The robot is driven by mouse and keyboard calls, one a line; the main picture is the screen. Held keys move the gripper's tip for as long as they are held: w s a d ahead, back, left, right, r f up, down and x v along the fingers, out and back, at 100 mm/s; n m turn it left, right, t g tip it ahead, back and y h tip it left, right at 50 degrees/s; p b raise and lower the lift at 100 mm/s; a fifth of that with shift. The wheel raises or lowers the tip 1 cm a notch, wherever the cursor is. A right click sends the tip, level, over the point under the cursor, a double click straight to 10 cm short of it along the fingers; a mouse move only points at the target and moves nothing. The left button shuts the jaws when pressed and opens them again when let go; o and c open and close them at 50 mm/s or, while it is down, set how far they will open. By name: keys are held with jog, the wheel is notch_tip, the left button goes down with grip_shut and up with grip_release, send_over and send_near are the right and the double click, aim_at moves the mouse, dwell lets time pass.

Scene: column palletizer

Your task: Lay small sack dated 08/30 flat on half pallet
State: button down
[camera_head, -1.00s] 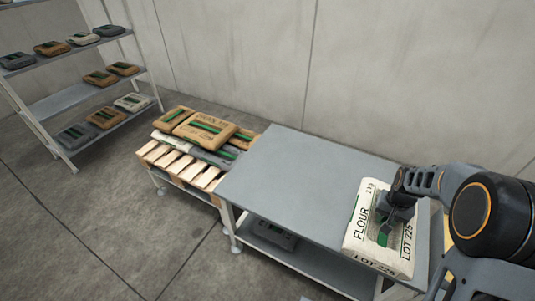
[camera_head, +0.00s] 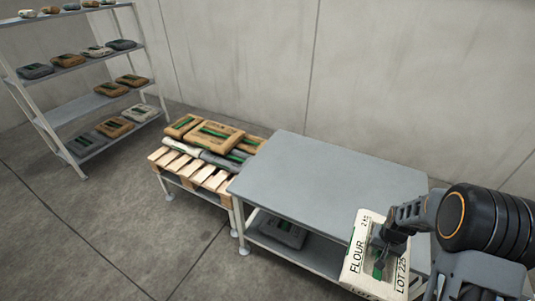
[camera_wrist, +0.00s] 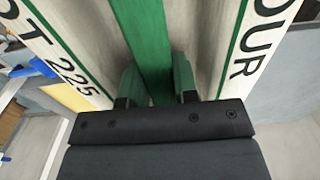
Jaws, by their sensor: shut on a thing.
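My gripper (camera_head: 380,264) is shut on a white flour sack (camera_head: 358,262) marked "FLOUR", "2 kg" and "LOT 225". The sack hangs tilted at the near right corner of the grey table. In the wrist view the fingers (camera_wrist: 158,88) pinch a green band on the sack (camera_wrist: 85,40). No date 08/30 is readable. The wooden half pallet (camera_head: 195,172) stands left of the table on a low frame. It bears several sacks, brown ones (camera_head: 213,136) at the back and a grey one and a white one along the front.
The grey table (camera_head: 325,175) between sack and pallet has a bare top. A dark grey sack (camera_head: 283,230) lies on its lower shelf. A rack (camera_head: 95,105) at the back left holds several sacks. Open floor (camera_head: 120,235) lies in front.

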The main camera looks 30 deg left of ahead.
jog(key=s+f+b, duration=0.2)
jog(key=f+b, duration=0.1)
jog(key=f, duration=0.5)
jog(key=s+d+f+b, duration=0.1)
jog(key=s+f+b, duration=0.1)
jog(key=f, duration=0.7)
jog(key=s+d+f+b, duration=0.1)
jog(key=s+f+b, duration=0.2)
jog(key=f+b, duration=0.2)
notch_tip(320, 180, down, 4)
jog(key=shift+d+r, duration=0.15)
jog(key=shift+d, duration=0.1)
